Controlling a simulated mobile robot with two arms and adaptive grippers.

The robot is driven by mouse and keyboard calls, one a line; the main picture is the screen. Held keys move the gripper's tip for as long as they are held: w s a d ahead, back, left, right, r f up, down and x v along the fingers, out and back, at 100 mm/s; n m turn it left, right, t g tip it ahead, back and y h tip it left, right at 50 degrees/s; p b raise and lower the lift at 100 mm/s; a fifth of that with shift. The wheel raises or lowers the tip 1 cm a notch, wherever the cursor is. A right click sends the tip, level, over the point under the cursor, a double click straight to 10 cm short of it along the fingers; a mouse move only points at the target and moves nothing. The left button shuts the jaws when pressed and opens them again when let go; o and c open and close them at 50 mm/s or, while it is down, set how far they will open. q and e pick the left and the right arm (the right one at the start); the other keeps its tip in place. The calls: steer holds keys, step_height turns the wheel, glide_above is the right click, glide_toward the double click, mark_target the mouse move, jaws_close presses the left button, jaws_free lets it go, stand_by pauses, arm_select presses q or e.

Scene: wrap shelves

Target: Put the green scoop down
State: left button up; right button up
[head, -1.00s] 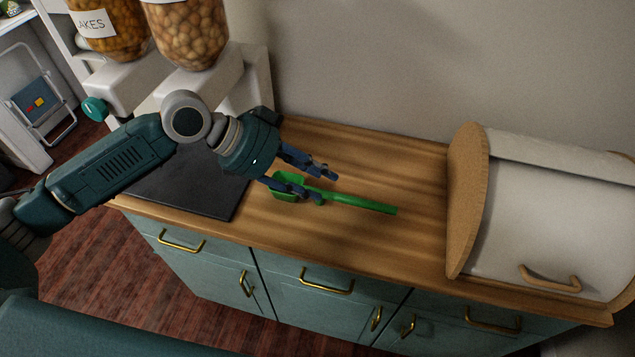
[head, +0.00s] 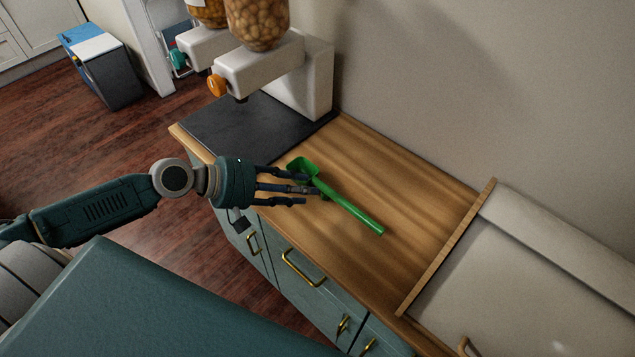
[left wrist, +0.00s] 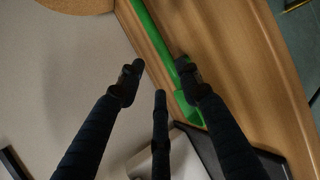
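The green scoop (head: 347,207) lies on the wooden counter (head: 405,190). Its bowl points toward the dark mat and its long handle toward the white bin. My left gripper (head: 312,190) is beside the scoop where bowl and handle meet. Its fingers are spread and hold nothing that I can see; one fingertip overlaps the scoop in the picture, and I cannot tell whether it touches. In the left wrist view the scoop (left wrist: 157,37) runs past the right-hand finger of the gripper (left wrist: 162,80), which partly hides it. My right gripper is not in view.
A dark mat (head: 235,128) lies at the counter's far left end, under the food dispensers (head: 262,70). A white bin with a wooden side (head: 535,275) stands at the right. The counter between scoop and bin is clear. The wall (head: 480,80) is behind.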

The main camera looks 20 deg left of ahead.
mark_target(333, 193)
arm_select(q)
steer(key=x, duration=0.3)
steer(key=shift+w+d+p, duration=0.15)
steer(key=shift+p, duration=0.15)
steer(key=shift+w+d+f, duration=0.2)
steer(key=shift+w+d, duration=0.05)
steer(key=shift+d, duration=0.2)
steer(key=p+x, duration=0.1)
steer(key=x, duration=0.3)
steer(key=shift+w+d+f+p, duration=0.1)
steer(key=shift+w+f+p, duration=0.1)
steer(key=shift+f+p, duration=0.2)
steer(key=shift+s, duration=0.1)
steer(key=c, duration=0.7)
jaws_close()
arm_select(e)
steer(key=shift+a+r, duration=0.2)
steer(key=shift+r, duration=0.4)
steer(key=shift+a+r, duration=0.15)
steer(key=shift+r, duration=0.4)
